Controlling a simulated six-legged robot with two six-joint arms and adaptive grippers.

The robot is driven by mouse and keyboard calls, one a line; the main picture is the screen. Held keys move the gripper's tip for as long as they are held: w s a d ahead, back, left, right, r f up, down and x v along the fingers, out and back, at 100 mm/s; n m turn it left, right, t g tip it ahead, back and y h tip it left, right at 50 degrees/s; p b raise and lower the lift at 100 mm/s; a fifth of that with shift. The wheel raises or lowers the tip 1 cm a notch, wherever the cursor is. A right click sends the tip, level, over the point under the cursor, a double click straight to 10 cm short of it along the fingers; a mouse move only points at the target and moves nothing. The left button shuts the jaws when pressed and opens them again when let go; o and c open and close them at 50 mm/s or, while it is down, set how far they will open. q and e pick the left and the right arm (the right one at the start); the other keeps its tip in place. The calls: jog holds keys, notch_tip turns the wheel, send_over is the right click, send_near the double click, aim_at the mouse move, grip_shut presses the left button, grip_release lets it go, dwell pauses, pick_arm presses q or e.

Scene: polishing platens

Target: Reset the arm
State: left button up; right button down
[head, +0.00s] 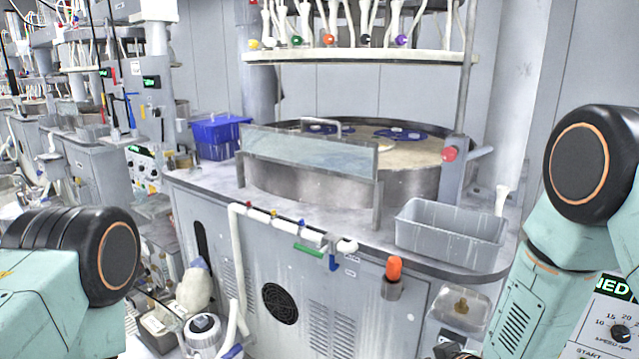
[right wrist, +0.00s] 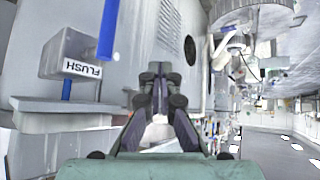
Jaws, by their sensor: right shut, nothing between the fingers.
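My right gripper (right wrist: 160,72) shows in the right wrist view, with its dark fingers together and nothing between them. It points toward a grey machine panel, and I cannot tell how far off the panel is. In the head view my two arms show only as teal links with black joints, the left at the lower left and the right at the right edge. Neither gripper shows in the head view, and my left gripper is in no view.
A polishing machine (head: 330,290) with a round platen tub (head: 290,181) and clear splash guard (head: 310,155) fills the middle. A grey bin (head: 450,232) sits on its front right corner, a blue bin (head: 218,133) behind left. A box labelled FLUSH (right wrist: 80,55) is beside my right gripper.

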pick_arm(q)
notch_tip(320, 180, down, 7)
jog(key=b, duration=0.6)
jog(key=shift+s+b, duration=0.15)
jog(key=shift+b, duration=0.15)
pick_arm(e)
jog(key=s+d+f+m+g+h, duration=0.1)
jog(key=s+f+g, duration=0.2)
jog(key=s+f, duration=0.3)
jog(key=s+d+f+m+g, duration=0.1)
jog(key=s+f, duration=0.5)
jog(key=s, duration=1.1)
jog(key=s+d+f+m+g+h, duration=0.1)
jog(key=s+f+g, duration=0.3)
jog(key=s, duration=0.8)
notch_tip(320, 180, down, 2)
jog(key=shift+s+f+m+g+h, duration=0.15)
jog(key=shift+m+g+h, duration=0.2)
jog(key=shift+m, duration=0.45)
